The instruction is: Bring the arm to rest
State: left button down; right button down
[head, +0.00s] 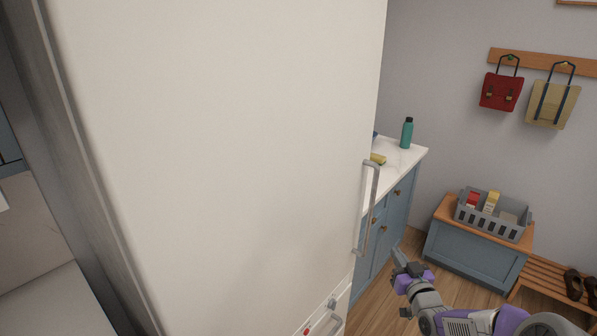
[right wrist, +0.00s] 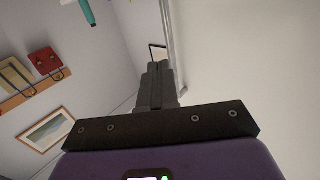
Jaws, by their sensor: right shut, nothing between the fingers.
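My right gripper (head: 400,260) is at the lower right of the head view, just right of the tall white fridge door (head: 230,140) and below the lower end of its long grey handle (head: 369,210). In the right wrist view its fingers (right wrist: 158,80) are closed together with nothing between them. The handle (right wrist: 168,40) shows there as a pale bar close behind the fingertips; whether they touch it I cannot tell. My left gripper is in neither view.
A blue cabinet with a white counter (head: 405,158) carries a teal bottle (head: 407,133) and a yellow item (head: 378,159). A grey crate (head: 492,216) stands on a blue bench (head: 470,250). A shoe rack (head: 550,288) is at right. Two bags hang above. Wooden floor lies between.

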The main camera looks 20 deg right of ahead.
jog(key=s+a+f+m+g+y, duration=0.1)
jog(key=s+a+f+g+y, duration=0.2)
jog(key=a+f, duration=0.85)
jog(key=s+a+f+m+g+y, duration=0.15)
jog(key=a+f+g, duration=0.35)
jog(key=a+f, duration=0.6)
jog(key=s+a+f+g+y, duration=0.1)
jog(key=s+a+f+g, duration=0.3)
jog(key=s, duration=0.6)
jog(key=s+a+f+n+g+y, duration=0.1)
jog(key=s+a+f+g, duration=0.4)
jog(key=s+a+f, duration=0.3)
jog(key=shift+s+a+f, duration=0.2)
jog(key=shift+s+f, duration=0.15)
jog(key=shift+s, duration=0.9)
jog(key=shift+n, duration=0.25)
